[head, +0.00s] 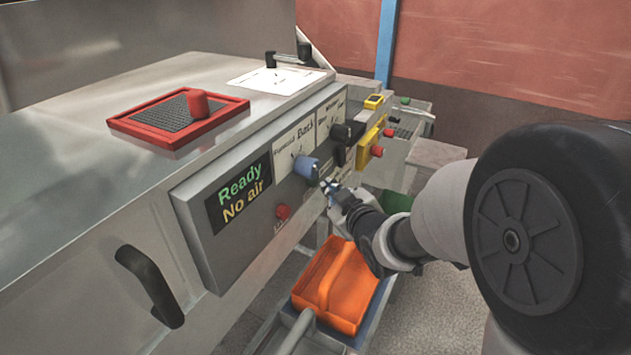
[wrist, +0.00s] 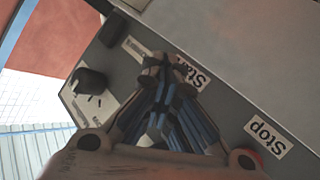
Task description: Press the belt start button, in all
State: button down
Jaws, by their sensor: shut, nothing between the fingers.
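The control panel (head: 232,245) is on the front of the steel machine. My gripper (head: 328,187) is at this panel, right of the blue knob (head: 306,168). In the wrist view my gripper (wrist: 166,68) is shut and empty, its tips over the edge of the Start label (wrist: 194,76). The start button itself is hidden, apparently behind the fingers; I cannot tell whether they touch it. The Stop label (wrist: 267,136) is to the right. A red button (head: 283,211) sits low on the panel.
Black knobs (head: 340,132) and a yellow box with a red button (head: 377,151) lie further along. An orange tray (head: 345,290) is below my arm. A red mushroom-like knob (head: 198,104) stands on the machine's top.

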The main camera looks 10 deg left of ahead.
dwell(0.5)
jog(key=shift+w+a+b, duration=0.15)
jog(key=shift+a+b, duration=0.25)
jog(key=shift+w+a, duration=0.2)
jog(key=shift+a, duration=0.25)
dwell(0.6)
jog(key=shift+b, duration=0.3)
jog(key=shift+s+d, duration=0.35)
jog(key=shift+d, duration=0.5)
jog(key=shift+s+d, duration=0.3)
jog(key=shift+d, duration=0.5)
jog(key=shift+s+d, duration=0.25)
jog(key=shift+d, duration=0.5)
jog(key=shift+s+d, duration=0.3)
jog(key=shift+d, duration=0.5)
jog(key=shift+d+r, duration=0.1)
